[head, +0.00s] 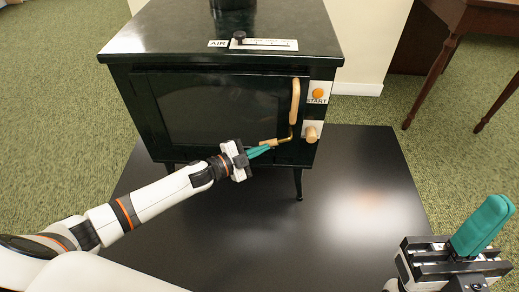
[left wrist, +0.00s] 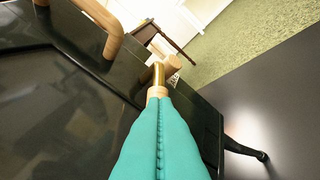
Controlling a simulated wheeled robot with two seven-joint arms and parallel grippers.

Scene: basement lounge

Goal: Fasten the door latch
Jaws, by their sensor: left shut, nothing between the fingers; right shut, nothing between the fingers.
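The dark green stove door (head: 213,112) looks flush with the stove front. The door latch (head: 284,139) is a brass lever with a wooden grip, low at the door's right edge; it points left and roughly level. In the left wrist view the latch (left wrist: 158,74) shows its brass part just beyond my fingertips. My left gripper (head: 267,147) is shut, its teal fingers at the latch's wooden grip, which they partly hide. Whether they touch it I cannot tell. My right gripper (head: 488,222) is shut and empty at the lower right, away from the stove.
A vertical wooden door handle (head: 295,101) stands above the latch. A wooden knob (head: 311,132) and an orange START button (head: 318,93) are right of it. An AIR slider (head: 264,44) is on the stove top. A black floor plate (head: 350,190) lies clear in front. A wooden table (head: 470,18) stands at right.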

